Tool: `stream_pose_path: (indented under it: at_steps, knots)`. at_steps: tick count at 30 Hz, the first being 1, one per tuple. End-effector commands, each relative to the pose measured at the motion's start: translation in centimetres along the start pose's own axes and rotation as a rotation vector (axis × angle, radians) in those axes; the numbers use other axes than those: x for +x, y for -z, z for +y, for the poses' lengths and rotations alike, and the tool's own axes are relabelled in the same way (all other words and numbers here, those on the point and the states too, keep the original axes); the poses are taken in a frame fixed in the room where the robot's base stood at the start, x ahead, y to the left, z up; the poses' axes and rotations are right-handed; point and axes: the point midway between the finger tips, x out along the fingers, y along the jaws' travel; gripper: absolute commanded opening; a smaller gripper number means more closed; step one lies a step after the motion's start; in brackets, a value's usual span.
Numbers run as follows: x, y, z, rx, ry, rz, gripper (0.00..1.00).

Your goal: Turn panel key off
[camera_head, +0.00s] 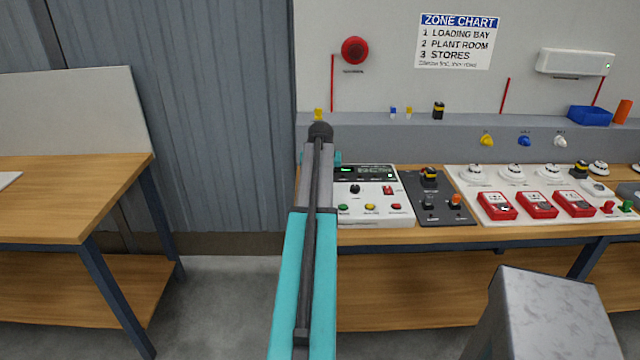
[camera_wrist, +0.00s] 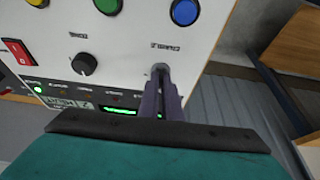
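The white control panel (camera_head: 376,212) lies on the bench just right of my arm in the head view. In the wrist view its face (camera_wrist: 125,45) fills the upper left. The panel key's round grey lock (camera_wrist: 159,68) sits below a printed label there. My gripper (camera_wrist: 161,82) is at this lock, its two dark fingers close together on the key. The fingers hide most of the key, so its turn angle cannot be read. In the head view my arm hides the key and the fingertips.
A green display (camera_wrist: 118,111) is lit. A dark switch plate (camera_head: 445,211) stands right of the panel; red call points (camera_head: 497,206) lie beyond.

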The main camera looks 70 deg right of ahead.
Motion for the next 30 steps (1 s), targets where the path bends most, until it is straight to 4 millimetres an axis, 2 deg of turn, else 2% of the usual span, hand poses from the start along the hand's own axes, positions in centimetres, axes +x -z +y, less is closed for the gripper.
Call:
stream_pose_path:
  at_steps: [14, 15, 18, 30]
  knots:
    - [-0.17, 0.37, -0.17, -0.016, 0.008, 0.009, 0.00]
    - [-0.17, 0.38, -0.18, -0.016, 0.008, 0.009, 0.10]
    - [-0.14, 0.31, -0.16, -0.016, 0.008, 0.007, 0.23]
    - [-0.26, 0.10, -0.12, -0.015, 0.006, 0.003, 0.23]
